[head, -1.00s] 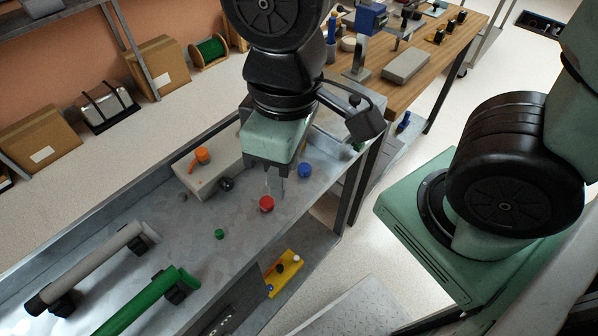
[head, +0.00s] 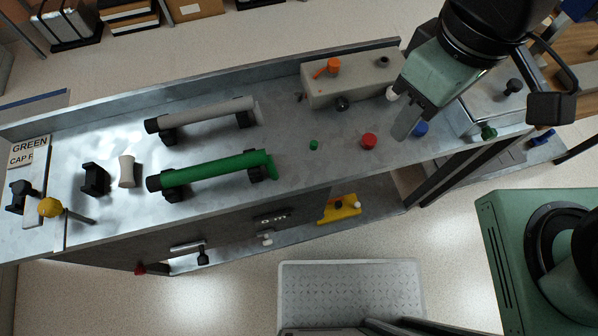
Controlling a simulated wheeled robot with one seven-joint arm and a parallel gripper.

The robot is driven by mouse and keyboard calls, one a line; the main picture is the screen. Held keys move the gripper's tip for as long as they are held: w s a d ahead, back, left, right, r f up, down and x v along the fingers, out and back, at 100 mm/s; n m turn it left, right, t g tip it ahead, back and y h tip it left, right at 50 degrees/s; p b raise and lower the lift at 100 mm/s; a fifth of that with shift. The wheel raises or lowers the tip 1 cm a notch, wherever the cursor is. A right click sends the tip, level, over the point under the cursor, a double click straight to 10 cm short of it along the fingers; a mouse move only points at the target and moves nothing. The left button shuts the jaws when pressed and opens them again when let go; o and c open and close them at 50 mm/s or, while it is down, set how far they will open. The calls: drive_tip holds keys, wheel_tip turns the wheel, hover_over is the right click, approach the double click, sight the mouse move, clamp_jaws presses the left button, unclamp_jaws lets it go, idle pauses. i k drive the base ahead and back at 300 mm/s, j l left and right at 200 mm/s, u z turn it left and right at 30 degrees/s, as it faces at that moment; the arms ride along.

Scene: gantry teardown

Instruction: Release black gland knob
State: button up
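A black round knob (head: 342,103) sits at the front face of a grey block (head: 318,92) near the back wall of the bench. A second black knob (head: 513,86) stands on a plate at the right end; I cannot tell for certain which one is the gland knob. My gripper (head: 407,122) points down over the bench, right of the grey block and between the red knob (head: 369,140) and the blue knob (head: 421,129). It is apart from both black knobs. Only one finger shows clearly, so its opening is hidden. I see nothing held.
An orange lever (head: 331,67) tops the grey block. A small green cap (head: 314,145) lies in front of it. A grey tube (head: 205,115) and a green tube (head: 212,168) rest in black clamps on the left. A raised wall (head: 200,82) runs along the back.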

sight(341, 103)
drive_tip(key=k+j, duration=0.1)
drive_tip(key=j, duration=0.35)
drive_tip(key=k+j+z, duration=0.1)
drive_tip(key=j, duration=0.35)
drive_tip(key=k+j, duration=0.1)
drive_tip(key=j, duration=0.3)
drive_tip(key=k+j, duration=0.15)
drive_tip(key=j, duration=0.3)
drive_tip(key=z, duration=0.05)
